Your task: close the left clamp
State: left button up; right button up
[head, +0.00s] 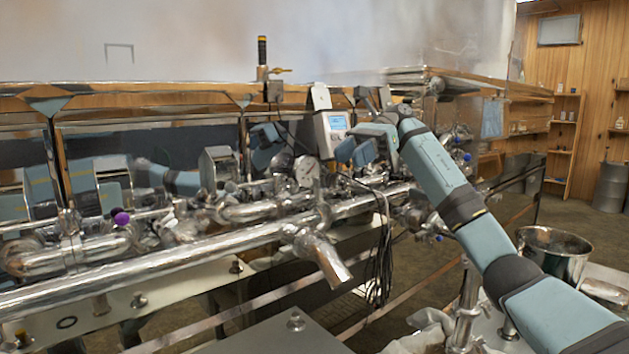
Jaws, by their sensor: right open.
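My right arm comes in from the lower right. Its gripper (356,150) is open and empty, in front of the evaporator, next to the grey control box (331,132) with a lit screen. A clamp-like fitting (69,232) sits on the shiny pipe at the far left. Other fittings sit along the pipes, and I cannot tell for sure which one is the left clamp or whether it is open. The right gripper is well to the right of that far-left fitting. My left gripper is not in view.
A long steel pipe (170,270) crosses the front, with a spout (322,258) pointing down. A round gauge (306,171) and a purple knob (122,218) stand among the pipes. Black cables (380,262) hang at the middle. A steel bucket (553,252) stands at right.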

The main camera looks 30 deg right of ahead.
aim_at(318, 179)
jog(key=x, duration=0.9)
jog(key=shift+w+a+f, duration=0.1)
jog(key=shift+a+f, duration=0.05)
jog(key=shift+a, duration=0.25)
jog(key=shift+c, duration=0.2)
grip_shut()
